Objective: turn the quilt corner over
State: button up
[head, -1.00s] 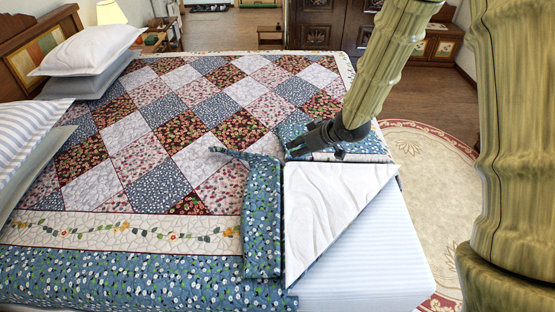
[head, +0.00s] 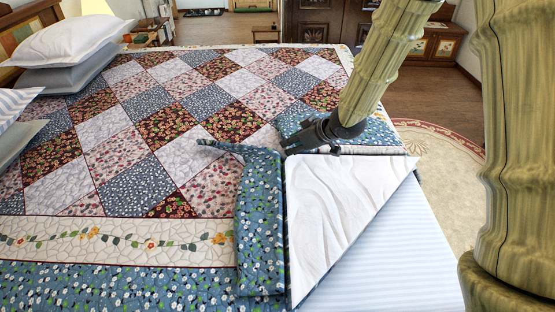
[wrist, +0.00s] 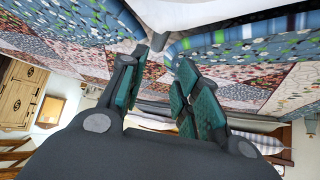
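The patchwork quilt (head: 130,130) covers the bed. Its near right corner is folded back, showing a white triangle of lining (head: 335,205) beside the bare striped sheet (head: 390,255). A blue floral flap (head: 262,220) stands up in a ridge along the triangle's left side. My gripper (head: 300,143) is low over the quilt at the triangle's far edge. In the wrist view, the fingers (wrist: 160,72) are apart, with quilt visible beyond the gap and nothing clearly held. White lining (wrist: 205,12) shows above them. Whether the fingertips touch the cloth is unclear.
Pillows (head: 75,50) are stacked at the left. A round-edged rug (head: 440,165) lies on the floor right of the bed. A carved wooden armoire (head: 330,25) stands at the back. My arm hides part of the bed's right side.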

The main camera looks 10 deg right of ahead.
aim_at(277, 152)
jog(key=shift+w+a+f+b, duration=0.1)
jog(key=shift+w+f+b, duration=0.3)
jog(key=shift+f, duration=0.55)
jog(key=x, duration=0.9)
jog(key=shift+w+f, duration=0.25)
jog(key=shift+w, duration=0.15)
jog(key=shift+a, duration=0.1)
grip_shut()
